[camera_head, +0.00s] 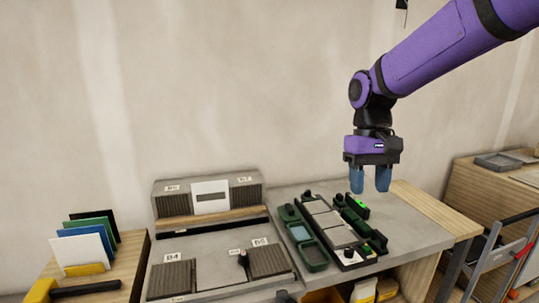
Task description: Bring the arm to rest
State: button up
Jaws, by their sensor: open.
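My gripper (370,181) hangs from my purple arm (440,50) at the right of the head view. Its two blue fingers point down and stand apart, with nothing between them. It is in the air above the right part of the grey worktop (405,222), over or behind the black tray (335,240) with light tiles. I cannot tell its exact height above the top.
Green trays (311,256) and a black knob-topped fixture stand on the worktop. At left are ribbed tile blocks (270,262), a rack with a white label (210,195) and coloured sheets (85,247). A cart (500,250) stands at right. The air around the arm is clear.

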jog(key=s+d+r+t, duration=0.1)
jog(key=s+d+t, duration=0.1)
jog(key=s, duration=0.4)
jog(key=s+d+r+m+t, duration=0.1)
jog(key=s+d+r+t, duration=0.1)
jog(key=s+d, duration=0.3)
jog(key=s+d+r+t, duration=0.1)
jog(key=s+d+t, duration=0.2)
jog(key=s, duration=0.5)
jog(key=shift+s+d+r+m+t, duration=0.25)
jog(key=shift+m+t, duration=0.05)
jog(key=shift+t, duration=0.1)
